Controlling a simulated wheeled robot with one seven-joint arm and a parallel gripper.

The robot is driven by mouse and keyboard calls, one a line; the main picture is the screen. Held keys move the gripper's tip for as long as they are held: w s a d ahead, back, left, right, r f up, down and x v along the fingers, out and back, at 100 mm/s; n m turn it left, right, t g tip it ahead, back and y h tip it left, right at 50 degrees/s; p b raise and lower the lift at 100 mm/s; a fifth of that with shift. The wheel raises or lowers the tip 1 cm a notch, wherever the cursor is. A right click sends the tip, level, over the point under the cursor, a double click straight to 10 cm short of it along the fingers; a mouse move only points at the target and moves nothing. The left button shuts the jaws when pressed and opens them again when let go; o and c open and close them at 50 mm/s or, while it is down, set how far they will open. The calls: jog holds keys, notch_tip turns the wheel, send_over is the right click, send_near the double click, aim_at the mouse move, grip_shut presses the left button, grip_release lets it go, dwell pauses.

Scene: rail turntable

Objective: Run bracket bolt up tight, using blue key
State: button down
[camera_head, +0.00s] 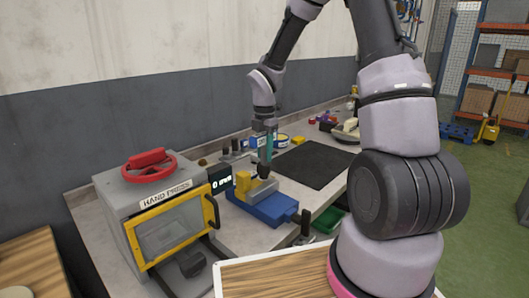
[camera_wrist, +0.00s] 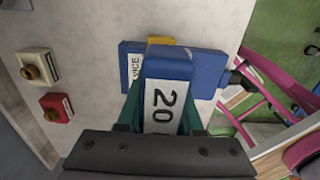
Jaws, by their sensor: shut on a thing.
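My gripper (camera_head: 266,146) points down over the blue vice (camera_head: 268,207). In the wrist view its green fingers (camera_wrist: 160,118) are shut on the blue key (camera_wrist: 166,66), which has a white label reading "20". The key stands roughly upright, and a dark shank (camera_head: 264,168) reaches down to the grey bracket in the vice (camera_head: 262,188). A yellow part (camera_head: 243,183) stands beside it. The blue vice also shows behind the key in the wrist view (camera_wrist: 205,70). The bolt is hidden, so I cannot tell whether the key is seated on it.
A grey hand press (camera_head: 150,200) with a red wheel and yellow-framed door stands at left. A small dark display (camera_head: 221,182) is behind the vice. A black mat (camera_head: 312,163) lies clear to the right.

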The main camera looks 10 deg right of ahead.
jog(key=shift+f, duration=0.8)
jog(key=m, duration=0.5)
dwell(0.4)
jog(key=shift+s+m, duration=0.1)
jog(key=shift+m, duration=0.7)
jog(key=m, duration=0.3)
jog(key=shift+m, duration=0.4)
